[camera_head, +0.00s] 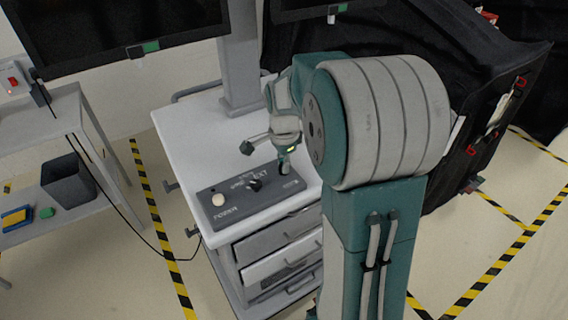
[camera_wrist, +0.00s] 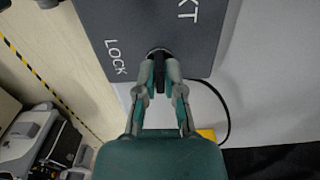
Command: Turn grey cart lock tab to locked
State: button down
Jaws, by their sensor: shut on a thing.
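The grey cart (camera_head: 180,135) has a white top and drawers below. A dark grey control panel (camera_head: 232,206) lies on its top and also fills the upper part of the wrist view (camera_wrist: 140,22). In the wrist view, my gripper (camera_wrist: 159,62) is shut on the dark lock tab (camera_wrist: 159,78), beside the "LOCK" lettering. The tab stands between the fingertips, roughly along the gripper's axis. In the head view, my gripper (camera_head: 285,165) reaches down to the panel's far right end. The fingers partly hide the tab, and its exact setting cannot be told.
The panel also bears a pale button (camera_head: 217,200) and a black knob (camera_head: 254,184). A monitor post (camera_head: 239,60) rises behind the panel. A side table (camera_head: 40,122) with a dark bin (camera_head: 68,183) stands left. A black-covered cart (camera_head: 480,80) stands right.

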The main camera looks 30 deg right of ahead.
jog(key=c, duration=0.8)
grip_release()
jog(key=shift+o, duration=0.2)
jog(key=shift+a, duration=0.1)
notch_tip(320, 180, up, 12)
jog(key=shift+a, duration=0.1)
jog(key=s+a+n+t, duration=0.2)
jog(key=s+a+n, duration=0.4)
jog(key=s+n, duration=0.3)
jog(key=s+a+n+t, duration=0.3)
jog(key=s+a+n, duration=0.3)
jog(key=s+n, duration=0.2)
jog(key=shift+s+a+f+n+t, duration=0.2)
jog(key=shift+s+f+n+t, duration=0.15)
jog(key=shift+s, duration=0.7)
